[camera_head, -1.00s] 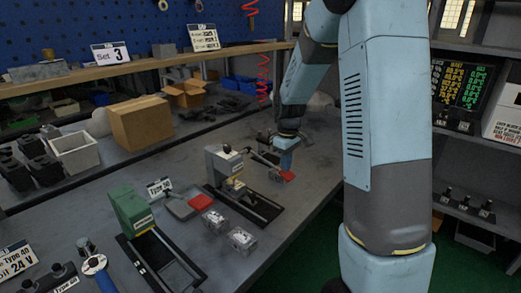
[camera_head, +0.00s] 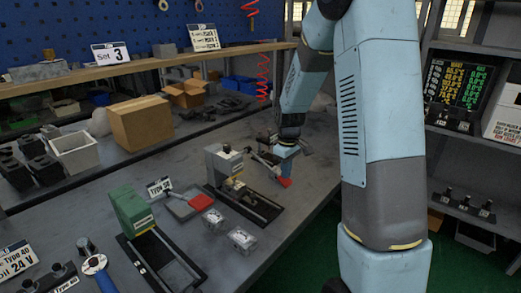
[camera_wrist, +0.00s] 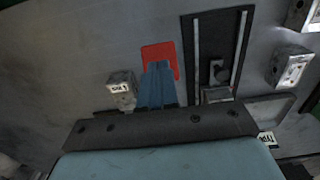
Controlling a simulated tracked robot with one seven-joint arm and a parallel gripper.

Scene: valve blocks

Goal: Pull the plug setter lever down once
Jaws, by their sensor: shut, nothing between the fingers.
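A grey bench press (camera_head: 219,165) with a dark knob on top stands on a black railed base (camera_head: 255,205); the base (camera_wrist: 243,25) also shows in the wrist view. A green bench device (camera_head: 127,208) stands at the lower left on a similar railed base. My gripper (camera_head: 286,172) is shut and empty, low over the bench to the right of the grey press. Its blue fingers (camera_wrist: 158,70) overlap a red flat piece (camera_wrist: 160,48); contact cannot be told.
Two small metal blocks (camera_head: 214,219) (camera_head: 243,239) lie between the devices. Another block (camera_wrist: 121,88) sits beside my fingers. A cardboard box (camera_head: 140,123) and a white bin (camera_head: 75,154) stand behind. The bench's front edge is at right.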

